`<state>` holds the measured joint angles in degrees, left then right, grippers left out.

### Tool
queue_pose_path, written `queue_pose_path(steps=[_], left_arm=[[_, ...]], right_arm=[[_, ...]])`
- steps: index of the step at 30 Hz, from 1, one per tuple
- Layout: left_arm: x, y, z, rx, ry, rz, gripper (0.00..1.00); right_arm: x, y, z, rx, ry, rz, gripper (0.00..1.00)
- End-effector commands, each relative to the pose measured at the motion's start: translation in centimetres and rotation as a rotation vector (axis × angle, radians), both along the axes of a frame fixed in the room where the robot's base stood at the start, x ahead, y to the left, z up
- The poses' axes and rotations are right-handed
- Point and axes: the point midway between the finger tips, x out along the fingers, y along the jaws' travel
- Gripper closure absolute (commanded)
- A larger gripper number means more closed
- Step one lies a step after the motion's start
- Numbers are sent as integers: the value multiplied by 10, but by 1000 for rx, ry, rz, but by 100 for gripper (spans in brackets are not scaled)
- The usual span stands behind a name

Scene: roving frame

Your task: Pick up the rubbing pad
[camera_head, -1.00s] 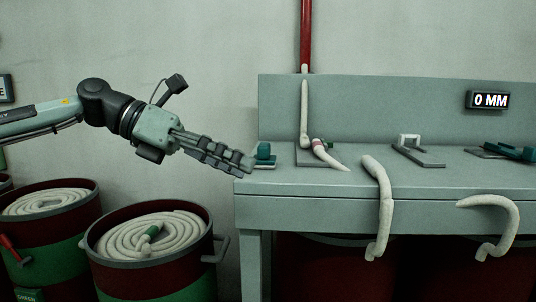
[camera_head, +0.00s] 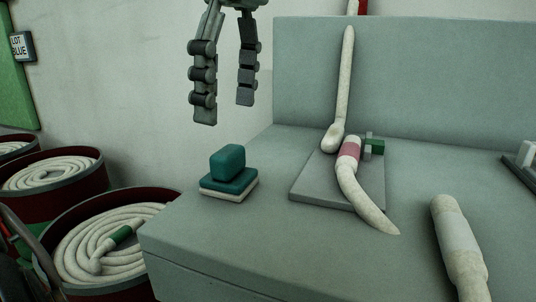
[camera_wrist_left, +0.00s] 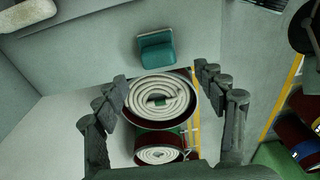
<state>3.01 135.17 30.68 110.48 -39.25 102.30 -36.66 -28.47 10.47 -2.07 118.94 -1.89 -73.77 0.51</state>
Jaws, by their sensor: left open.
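The rubbing pad (camera_head: 229,180) is a teal block with a raised teal grip and a pale bottom layer. It lies on the left end of the grey bench (camera_head: 215,237). In the left wrist view the pad (camera_wrist_left: 156,47) shows beyond my fingertips, near the bench edge. My left gripper (camera_head: 225,112) points down above the pad, its fingers spread, open and empty, with a clear gap to the pad. In the wrist view its two fingers (camera_wrist_left: 162,84) stand wide apart. My right gripper is not in view.
A grey plate (camera_head: 310,187) with pale rope pieces (camera_head: 364,197) and a green clamp (camera_head: 375,146) sits right of the pad. Another thick pale piece (camera_head: 460,248) lies at the front right. Drums of coiled rope (camera_head: 113,194) stand left of the bench. The back panel (camera_head: 430,75) rises behind.

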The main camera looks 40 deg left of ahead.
Motion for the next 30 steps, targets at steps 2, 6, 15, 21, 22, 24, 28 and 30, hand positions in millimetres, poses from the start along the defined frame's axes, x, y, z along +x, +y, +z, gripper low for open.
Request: queue_pose_path(steps=[2,6,15,21,22,24,28,30], left_arm=[[-2,1,-2,17,5,-3,29],[-4,3,-17,19,9,-4,29],[0,5,-57,17,8,-4,29],[0,8,-75,17,3,-1,29],[0,8,-76,17,3,-1,29],[0,8,-76,17,3,0,29],[0,8,-76,17,3,0,29],[0,8,-76,17,3,0,38]], right_arm=[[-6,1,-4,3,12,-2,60],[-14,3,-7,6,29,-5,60],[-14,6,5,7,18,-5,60],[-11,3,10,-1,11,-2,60],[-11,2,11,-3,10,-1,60],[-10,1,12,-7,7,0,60],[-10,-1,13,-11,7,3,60],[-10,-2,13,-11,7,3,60]])
